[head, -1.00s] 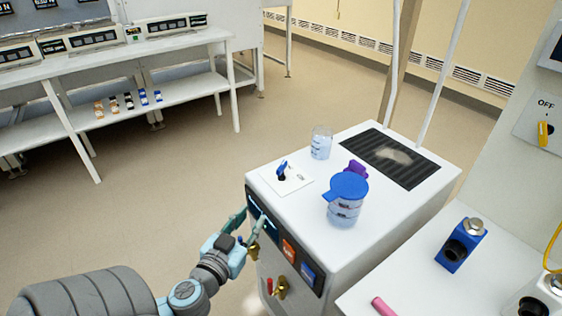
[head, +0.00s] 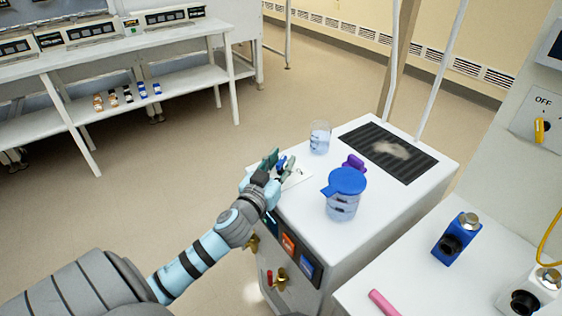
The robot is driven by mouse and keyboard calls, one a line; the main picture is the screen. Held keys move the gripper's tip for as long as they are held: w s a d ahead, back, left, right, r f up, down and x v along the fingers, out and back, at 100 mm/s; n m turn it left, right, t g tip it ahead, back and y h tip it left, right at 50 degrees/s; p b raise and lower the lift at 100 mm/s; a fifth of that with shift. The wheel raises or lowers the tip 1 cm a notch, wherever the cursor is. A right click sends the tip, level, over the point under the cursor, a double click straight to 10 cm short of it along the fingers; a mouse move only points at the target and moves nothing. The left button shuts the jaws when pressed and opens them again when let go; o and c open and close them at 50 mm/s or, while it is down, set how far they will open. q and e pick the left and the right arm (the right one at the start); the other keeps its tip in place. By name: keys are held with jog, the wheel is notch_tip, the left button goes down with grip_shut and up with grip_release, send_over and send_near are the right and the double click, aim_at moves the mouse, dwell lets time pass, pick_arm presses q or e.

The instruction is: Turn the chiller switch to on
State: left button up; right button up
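The chiller (head: 318,226) is a white box unit with a dark front panel. Its switch (head: 281,163) has a blue knob on a white plate (head: 301,177) on the top left. My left gripper (head: 279,162) is at the switch, with its greenish fingers apart on either side of the blue knob. Whether the fingers touch the knob cannot be told. The gripper covers most of the plate and its marks, so the switch's setting does not show. My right gripper is not in view.
On the chiller top stand a clear beaker (head: 319,138), a blue-lidded jug (head: 342,194) and a purple object (head: 355,162), near a black grille (head: 387,154). A white counter at right holds a blue block (head: 457,240) and a pink cylinder (head: 383,303).

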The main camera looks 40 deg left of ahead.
pick_arm(q)
grip_shut()
jog(key=shift+m+h, duration=0.3)
jog(key=shift+h, duration=0.1)
jog(key=m+h+b, duration=0.1)
jog(key=h, duration=0.1)
jog(key=shift+a+m+h, duration=0.1)
jog(key=shift+m+h, duration=0.2)
jog(key=shift+m, duration=0.1)
jog(key=m+h+b, duration=0.1)
jog(key=h, duration=0.2)
jog(key=shift+m, duration=0.4)
jog(key=shift+s+m+h+p, duration=0.1)
jog(key=shift+m+h+p, duration=0.4)
jog(key=shift+h, duration=0.3)
jog(key=shift+m+h+p, duration=0.4)
jog(key=shift+h, duration=0.2)
grip_release()
